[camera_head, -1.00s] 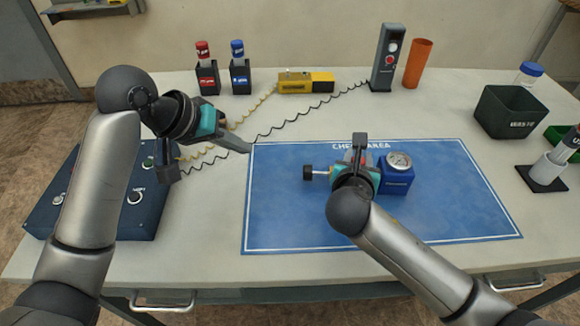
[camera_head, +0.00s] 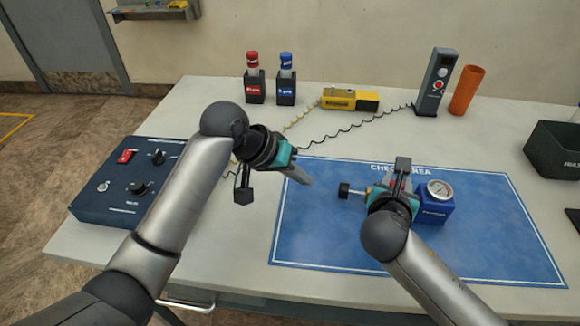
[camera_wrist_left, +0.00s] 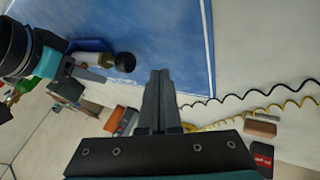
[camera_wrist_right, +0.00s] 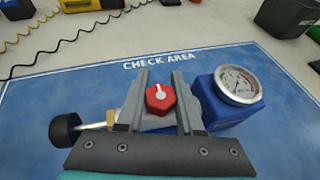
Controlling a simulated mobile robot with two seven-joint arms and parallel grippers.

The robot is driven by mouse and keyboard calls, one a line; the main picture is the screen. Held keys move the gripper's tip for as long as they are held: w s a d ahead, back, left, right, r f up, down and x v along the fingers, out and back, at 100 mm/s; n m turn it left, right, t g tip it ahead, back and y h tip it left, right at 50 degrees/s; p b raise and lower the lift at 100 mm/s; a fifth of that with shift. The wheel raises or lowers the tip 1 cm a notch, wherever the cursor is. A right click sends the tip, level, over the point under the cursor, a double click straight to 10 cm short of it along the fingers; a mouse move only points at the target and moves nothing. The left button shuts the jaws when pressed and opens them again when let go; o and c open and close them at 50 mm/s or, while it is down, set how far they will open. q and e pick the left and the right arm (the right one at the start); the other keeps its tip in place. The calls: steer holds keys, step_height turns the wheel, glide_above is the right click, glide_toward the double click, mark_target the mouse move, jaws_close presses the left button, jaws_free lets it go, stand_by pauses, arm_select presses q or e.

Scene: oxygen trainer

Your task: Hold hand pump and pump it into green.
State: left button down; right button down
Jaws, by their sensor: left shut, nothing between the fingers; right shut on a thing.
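The plunger points left and stands out from the body. My left gripper (camera_head: 307,181) is shut and empty over the mat's left edge, left of the plunger handle (camera_head: 344,190). The handle also shows in the left wrist view (camera_wrist_left: 124,62).
A dark blue control box (camera_head: 100,207) with a red switch is at the table's left. Red and blue bottles in holders (camera_head: 255,87), a yellow device (camera_head: 350,99), a grey unit (camera_head: 435,80) and an orange tube (camera_head: 466,90) stand behind. Coiled cords cross the table. The mat's front is clear.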

mark_target(347, 189)
arm_select(q)
steer(key=x, duration=0.3)
steer(key=shift+s+d, duration=0.1)
steer(key=shift+d, duration=0.1)
steer(key=shift+s+d+r, duration=0.1)
steer(key=shift+s+d, duration=0.05)
steer(key=shift+d, duration=0.4)
steer(key=shift+s+d+r, duration=0.1)
steer(key=shift+d, duration=0.5)
steer(key=shift+s+d, duration=0.1)
steer(key=shift+d, duration=0.4)
steer(key=shift+s+d, duration=0.25)
steer(key=shift+d, duration=0.7)
steer(key=shift+s+d, duration=0.2)
steer(key=shift+d, duration=0.75)
